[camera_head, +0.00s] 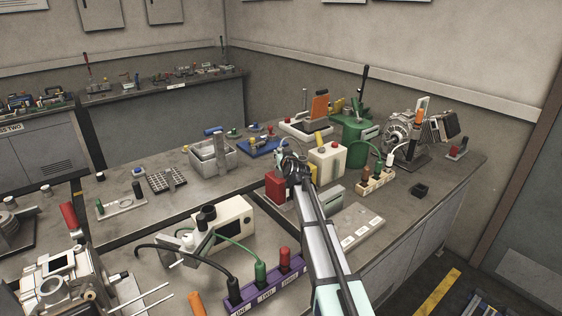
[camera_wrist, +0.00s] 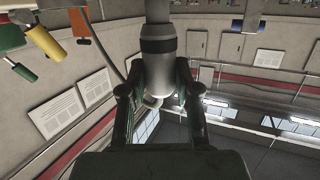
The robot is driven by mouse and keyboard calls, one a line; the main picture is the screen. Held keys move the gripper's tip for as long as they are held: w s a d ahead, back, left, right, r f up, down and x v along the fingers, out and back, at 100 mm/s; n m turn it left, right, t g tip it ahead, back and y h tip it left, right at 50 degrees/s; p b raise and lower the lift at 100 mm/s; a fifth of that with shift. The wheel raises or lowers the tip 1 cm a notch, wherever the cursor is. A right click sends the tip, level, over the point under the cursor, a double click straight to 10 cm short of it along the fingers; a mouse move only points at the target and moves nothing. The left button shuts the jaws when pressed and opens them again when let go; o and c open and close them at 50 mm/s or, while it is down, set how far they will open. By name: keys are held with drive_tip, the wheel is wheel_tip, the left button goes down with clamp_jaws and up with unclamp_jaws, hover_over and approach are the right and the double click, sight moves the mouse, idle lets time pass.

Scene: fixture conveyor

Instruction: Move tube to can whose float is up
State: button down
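My gripper (camera_head: 294,166) is above the bench, close behind a red can (camera_head: 277,188). In the wrist view, the fingers of my gripper (camera_wrist: 158,80) close on both sides of a grey cylinder with a black band, which looks like the tube (camera_wrist: 158,45). Its lower end shows a bent grey piece. A cream can (camera_head: 327,160) with coloured knobs stands right of my gripper. A larger green can (camera_head: 355,148) stands behind it. The float positions are too small to tell. My gripper and arm hide part of the area between the red and cream cans.
A strip with several coloured plugs (camera_head: 375,182) lies right of the cans. A purple socket strip (camera_head: 262,292) with cables and a white box (camera_head: 236,218) are nearer. A grey bin (camera_head: 211,160) and a motor (camera_head: 400,132) flank the back. Bare bench shows at the front right.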

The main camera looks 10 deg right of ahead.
drive_tip(key=shift+r, duration=0.15)
drive_tip(key=shift+r+p, duration=1.55)
drive_tip(key=shift+r, duration=2.8)
drive_tip(key=shift+a, duration=0.1)
